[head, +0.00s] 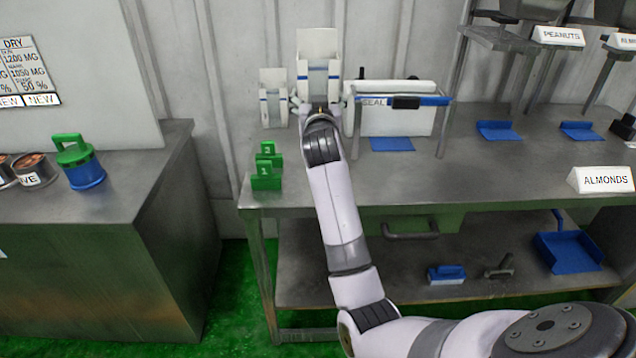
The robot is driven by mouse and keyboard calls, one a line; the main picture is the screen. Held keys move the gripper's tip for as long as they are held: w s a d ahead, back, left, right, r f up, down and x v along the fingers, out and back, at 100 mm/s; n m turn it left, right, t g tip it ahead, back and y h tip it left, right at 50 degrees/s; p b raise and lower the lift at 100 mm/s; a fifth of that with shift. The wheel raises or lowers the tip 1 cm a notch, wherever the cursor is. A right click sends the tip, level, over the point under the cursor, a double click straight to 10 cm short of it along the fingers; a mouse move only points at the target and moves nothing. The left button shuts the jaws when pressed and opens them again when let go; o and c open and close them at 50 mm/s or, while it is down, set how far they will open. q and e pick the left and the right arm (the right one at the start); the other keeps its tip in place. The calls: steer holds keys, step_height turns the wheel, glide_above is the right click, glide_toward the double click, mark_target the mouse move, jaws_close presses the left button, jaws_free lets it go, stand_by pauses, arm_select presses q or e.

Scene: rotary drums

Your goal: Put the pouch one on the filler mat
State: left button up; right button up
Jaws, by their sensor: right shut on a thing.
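A white pouch (319,50) with a blue band is held upright above the back of the steel table. My right gripper (318,104) is shut on its lower part, and the wrist partly hides the fingers. A second, similar pouch (273,90) stands at the left back of the table, beside the held one. No number is legible on either pouch. Blue mats lie on the table, one below the peanuts filler (499,130) and one further right (580,131). Which is the filler mat is not marked. My left gripper is not in view.
The sealer (395,101) stands right of the held pouch, with a blue mat (392,144) before it. Green number stands 1 (265,177) and 2 (268,153) stand at the table's left. An almonds sign (605,180) is at the front right. The table's middle front is clear.

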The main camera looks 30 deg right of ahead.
steer(key=shift+w+d+r, duration=0.1)
steer(key=shift+r, duration=0.05)
step_height(320, 180, down, 16)
steer(key=shift+r+b, duration=0.25)
steer(key=shift+b, duration=0.4)
steer(key=shift+f+b, duration=0.5)
steer(key=shift+f, duration=1.6)
steer(key=shift+f, duration=0.1)
steer(key=o, duration=1.2)
